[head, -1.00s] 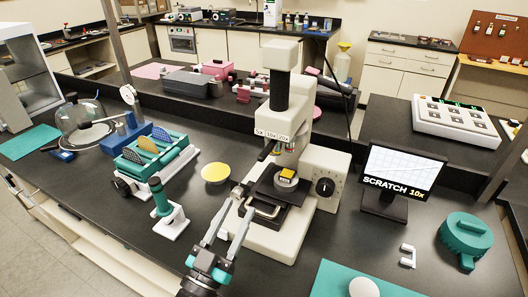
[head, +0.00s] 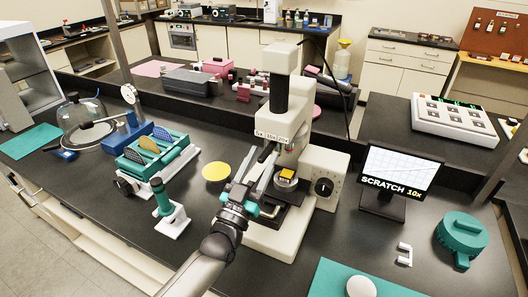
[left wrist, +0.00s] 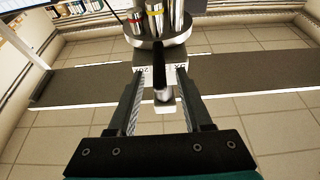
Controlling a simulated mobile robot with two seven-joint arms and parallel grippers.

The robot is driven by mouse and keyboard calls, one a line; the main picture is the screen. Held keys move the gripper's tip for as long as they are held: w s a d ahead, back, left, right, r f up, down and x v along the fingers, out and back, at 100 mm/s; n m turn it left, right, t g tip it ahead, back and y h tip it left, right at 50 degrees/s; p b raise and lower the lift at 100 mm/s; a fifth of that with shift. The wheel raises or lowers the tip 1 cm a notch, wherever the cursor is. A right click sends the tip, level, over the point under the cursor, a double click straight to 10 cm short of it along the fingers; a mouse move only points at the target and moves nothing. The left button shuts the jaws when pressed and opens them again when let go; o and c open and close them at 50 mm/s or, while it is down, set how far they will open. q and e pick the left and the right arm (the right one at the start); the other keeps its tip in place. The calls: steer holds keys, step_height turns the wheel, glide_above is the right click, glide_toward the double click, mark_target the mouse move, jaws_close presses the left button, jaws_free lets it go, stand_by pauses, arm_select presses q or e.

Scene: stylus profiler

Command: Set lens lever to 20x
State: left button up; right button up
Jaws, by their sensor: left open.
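The stylus profiler (head: 284,105) is a cream instrument with a black tube and a label strip (head: 270,137) near its lens turret. The turret (left wrist: 158,28) with colour-banded lenses shows at the top of the left wrist view. The dark lens lever (left wrist: 161,82) sticks out between the fingers of my left gripper (left wrist: 158,90). The fingers are open, with a visible gap on either side of the lever. In the head view my left gripper (head: 264,160) is at the front of the turret. The monitor (head: 400,170) reads "SCRATCH 10x". My right gripper is not in view.
A yellow disc (head: 216,171) lies left of the profiler. A teal-handled tool on a white stand (head: 172,219) and a teal rack (head: 150,165) are further left. A yellow-topped sample (head: 287,174) sits on the stage below the turret.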

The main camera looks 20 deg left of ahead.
arm_select(q)
steer(key=shift+x, duration=0.9)
jaws_close()
stand_by(0.9)
